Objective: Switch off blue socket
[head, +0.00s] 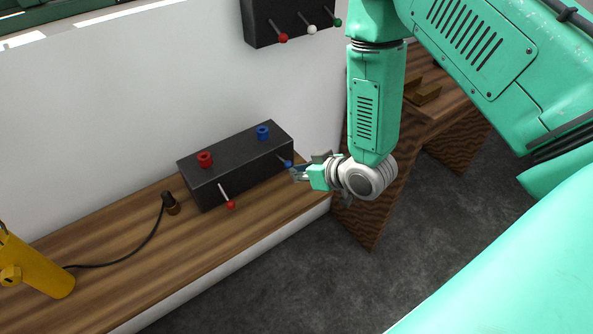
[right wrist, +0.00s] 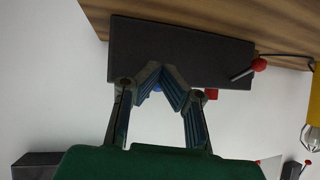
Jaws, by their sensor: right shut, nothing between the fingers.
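A black box (head: 237,172) on the wooden shelf carries a red socket (head: 205,159) and a blue socket (head: 263,132) on top. Its front has a red-knobbed lever (head: 229,201) and a blue-knobbed lever (head: 287,163). My right gripper (head: 293,172) is shut and empty, right beside the blue knob; I cannot tell whether they touch. In the right wrist view, the fingers (right wrist: 161,76) are in front of the box (right wrist: 205,55). A small blue part (right wrist: 157,87) shows between them, knob or socket unclear. My left gripper is not in view.
A black plug (head: 169,201) with a cable stands on the shelf (head: 120,250) left of the box, and a yellow cylinder (head: 35,268) lies further left. A wall box (head: 283,22) with several levers hangs above. A wooden table (head: 440,110) stands at right.

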